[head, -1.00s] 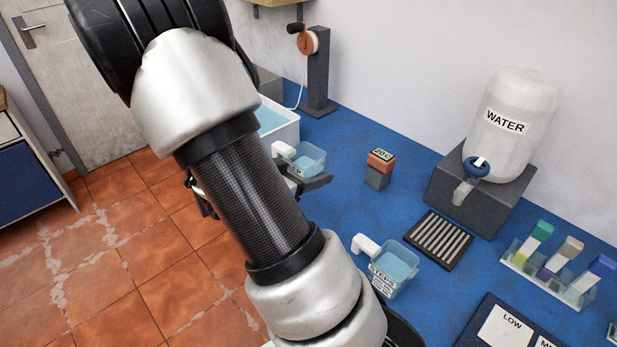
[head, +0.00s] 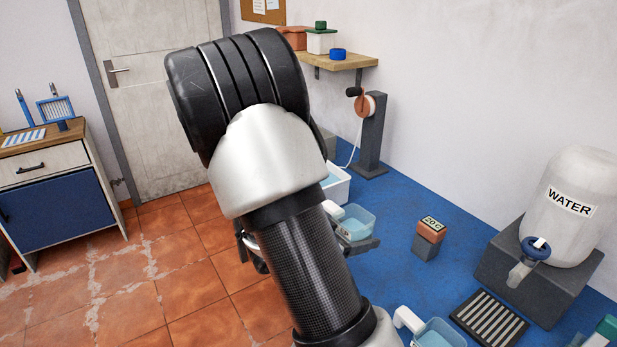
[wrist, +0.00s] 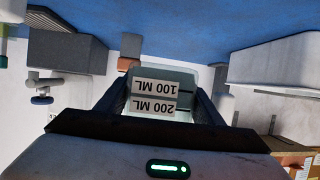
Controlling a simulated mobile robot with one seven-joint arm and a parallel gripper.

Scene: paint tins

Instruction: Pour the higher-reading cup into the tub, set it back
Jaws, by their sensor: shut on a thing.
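My gripper (head: 366,243) is shut on a clear measuring cup (head: 357,221) with a white handle and bluish liquid inside. The cup looks about upright, beside the tub. In the wrist view the cup (wrist: 157,96) sits between both fingers, its 100 ML and 200 ML labels upside down. The white tub (head: 338,188) holds pale blue liquid; my arm hides part of it in the head view. A second cup (head: 436,334) with a white handle and liquid stands on the blue counter at the bottom edge, partly cut off. No reading is legible on it now.
An orange and grey block marked 20C (head: 430,236) stands right of the held cup. A water dispenser (head: 568,210) on a grey stand and a slotted drain mat (head: 489,318) are farther right. A post with an orange reel (head: 371,130) stands behind. Blue counter (head: 400,195) between is clear.

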